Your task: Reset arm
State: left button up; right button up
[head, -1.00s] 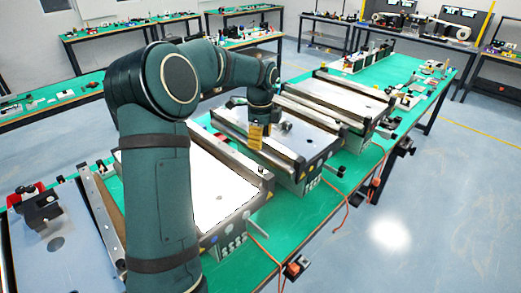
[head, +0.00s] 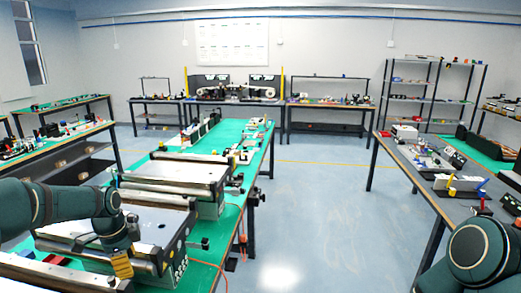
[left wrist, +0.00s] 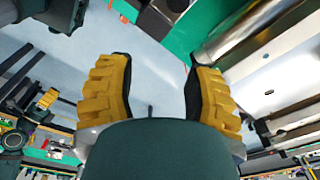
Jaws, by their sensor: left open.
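My left arm comes in from the left in the head view. Its gripper (head: 122,264) hangs beside the nearer mini conveyor (head: 150,228), at the front left of the green table. In the left wrist view my left gripper (left wrist: 158,95) shows two yellow ribbed fingers wide apart, with nothing between them. Beyond the fingers lie pale floor, a strip of green table and a conveyor's metal roller (left wrist: 235,30). My right arm shows only as a dark green joint at the lower right of the head view. The right gripper is out of view.
A second conveyor (head: 175,174) stands farther along the green table (head: 232,195). Orange cables hang at its right edge. Another workbench (head: 425,185) with small parts stands at right. Open blue-grey floor (head: 310,200) lies between them.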

pick_arm(q)
jog(key=s+d+f+n+h+b, duration=0.1)
jog(key=s+d+f+n+b, duration=0.15)
jog(key=d+f, duration=0.85)
jog(key=s+d+f+n+h+b, duration=0.2)
jog(key=d+f+n, duration=0.2)
jog(key=d+f, duration=0.65)
jog(key=s+d+f+n+b, duration=0.2)
jog(key=s+d+f+n, duration=0.1)
jog(key=s+f, duration=0.3)
jog(key=s+d+f+n+t+b, duration=0.1)
jog(key=s+d+f+n+b, duration=0.1)
jog(key=s+d+f+n, duration=0.2)
jog(key=s+f+n, duration=0.1)
jog(key=s+f, duration=0.2)
jog(key=shift+s, duration=0.25)
jog(key=shift+d+r, duration=0.1)
jog(key=shift+c, duration=0.5)
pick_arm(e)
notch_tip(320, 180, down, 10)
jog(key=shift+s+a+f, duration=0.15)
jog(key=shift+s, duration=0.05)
pick_arm(q)
jog(key=shift+d, duration=0.1)
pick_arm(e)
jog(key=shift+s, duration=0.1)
